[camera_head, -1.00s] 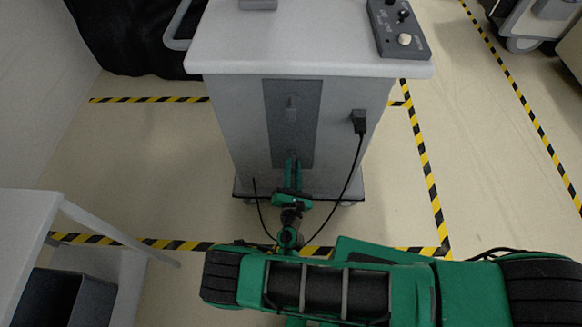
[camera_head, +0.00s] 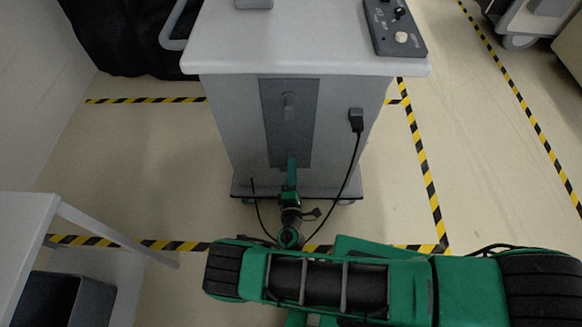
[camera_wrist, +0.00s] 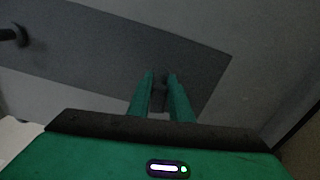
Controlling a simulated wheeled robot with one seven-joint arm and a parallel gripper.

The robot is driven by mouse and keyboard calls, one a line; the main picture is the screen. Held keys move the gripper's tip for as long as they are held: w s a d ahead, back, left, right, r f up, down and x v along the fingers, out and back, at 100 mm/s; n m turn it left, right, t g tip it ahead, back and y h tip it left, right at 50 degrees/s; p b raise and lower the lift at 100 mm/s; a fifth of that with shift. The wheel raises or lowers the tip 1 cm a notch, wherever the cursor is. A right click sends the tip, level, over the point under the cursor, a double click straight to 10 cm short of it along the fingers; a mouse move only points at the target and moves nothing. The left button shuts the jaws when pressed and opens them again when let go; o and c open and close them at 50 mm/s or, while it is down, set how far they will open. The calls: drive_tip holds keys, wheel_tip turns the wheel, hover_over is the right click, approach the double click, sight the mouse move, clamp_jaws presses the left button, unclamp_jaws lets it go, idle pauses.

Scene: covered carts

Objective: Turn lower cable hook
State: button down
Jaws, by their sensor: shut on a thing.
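The lower cable hook (camera_wrist: 159,94) is a small dark piece on the dark grey panel, seen between my fingers in the wrist view. In the head view my fingers hide it. My gripper (camera_wrist: 161,76) is shut on it, with one green finger on each side. In the head view my gripper (camera_head: 291,158) reaches the lower end of the panel (camera_head: 290,140) on the cart's front, its fingers seen edge-on. The upper cable hook (camera_head: 289,107) stands upright above it; it also shows at the left of the wrist view (camera_wrist: 12,34).
A black cable (camera_head: 350,180) hangs from a plug (camera_head: 356,120) on the cart front (camera_head: 235,130) and loops near the floor, passing by my arm. A white table (camera_head: 25,235) stands at the left.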

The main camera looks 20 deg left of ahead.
drive_tip(key=m, duration=0.3)
drive_tip(key=f+m, duration=0.1)
drive_tip(key=m, duration=0.2)
drive_tip(key=shift+d+m, duration=0.15)
drive_tip(key=shift+m, duration=0.15)
drive_tip(key=m, duration=0.6)
drive_tip(key=shift+s+f, duration=0.15)
drive_tip(key=shift+f, duration=0.15)
drive_tip(key=m, duration=0.3)
drive_tip(key=shift+a+f+m, duration=0.1)
drive_tip(key=shift+a+m, duration=0.2)
drive_tip(key=shift+m, duration=0.1)
drive_tip(key=shift+a+m, duration=0.15)
drive_tip(key=shift+m, duration=1.45)
drive_tip(key=shift+s+m, duration=0.1)
drive_tip(key=shift+m, duration=0.2)
drive_tip(key=c, duration=1.8)
unclamp_jaws()
drive_tip(key=shift+a, duration=0.1)
drive_tip(key=shift+c, duration=0.2)
drive_tip(key=shift+o, duration=1.3)
